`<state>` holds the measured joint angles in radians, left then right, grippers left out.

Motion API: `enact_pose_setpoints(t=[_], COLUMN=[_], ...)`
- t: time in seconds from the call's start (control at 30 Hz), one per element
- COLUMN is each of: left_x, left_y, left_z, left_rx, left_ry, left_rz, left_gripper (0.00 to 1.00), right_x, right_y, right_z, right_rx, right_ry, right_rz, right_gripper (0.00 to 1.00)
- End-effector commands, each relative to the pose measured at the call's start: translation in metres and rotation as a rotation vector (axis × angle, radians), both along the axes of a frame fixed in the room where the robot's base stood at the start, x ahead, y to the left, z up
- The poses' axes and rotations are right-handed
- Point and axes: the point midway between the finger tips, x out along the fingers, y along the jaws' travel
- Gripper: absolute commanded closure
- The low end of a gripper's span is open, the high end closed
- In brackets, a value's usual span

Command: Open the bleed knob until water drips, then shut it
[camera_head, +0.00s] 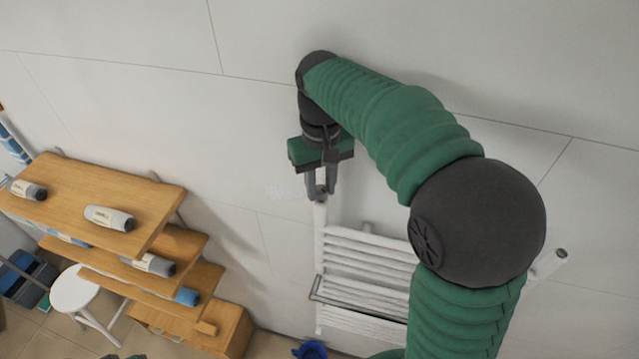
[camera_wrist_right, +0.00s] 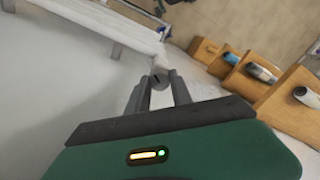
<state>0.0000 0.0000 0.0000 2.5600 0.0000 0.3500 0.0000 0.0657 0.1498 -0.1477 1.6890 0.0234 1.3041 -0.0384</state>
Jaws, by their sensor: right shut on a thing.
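A white towel radiator (camera_head: 365,247) is mounted on the wall below my right gripper (camera_head: 321,190). The bleed knob (camera_wrist_right: 160,80) is a small dark round piece with a slot, at the top of the radiator's left post. The right gripper points down and its two fingers are shut on the knob, one on each side. The fingers hide part of the knob in the head view. I see no water drops.
A stepped wooden shelf unit (camera_head: 150,205) with several bottles stands at left, with a white stool (camera_head: 75,290) beside it. The wall around the gripper is bare.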

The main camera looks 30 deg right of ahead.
Motion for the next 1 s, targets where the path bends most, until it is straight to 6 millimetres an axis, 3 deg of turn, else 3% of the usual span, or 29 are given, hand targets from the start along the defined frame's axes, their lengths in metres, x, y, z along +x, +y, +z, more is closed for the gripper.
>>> enact_pose_setpoints(t=[0.33,0.37,0.5,0.83,1.0], left_x=[0.0,0.0,0.0,0.0,0.0], left_y=[0.0,0.0,0.0,0.0,0.0], left_z=[0.001,0.001,0.001,-0.001,-0.012], left_rx=[0.0,0.0,0.0,0.0,0.0], left_ry=[0.0,0.0,0.0,0.0,0.0], left_rz=[0.0,0.0,0.0,0.0,0.0], left_gripper=[0.64,0.64,0.64,0.64,0.64], right_x=[0.001,0.001,0.001,0.003,0.003], right_y=[-0.001,-0.001,-0.001,0.0,0.0], right_z=[0.004,0.004,0.002,0.002,0.026], right_rx=[-0.002,-0.002,-0.002,-0.002,-0.001], right_ry=[-0.008,-0.008,-0.006,-0.003,-0.008], right_rz=[0.0,0.0,0.0,0.0,0.0], right_gripper=[1.0,0.7,0.52,0.52,0.52])
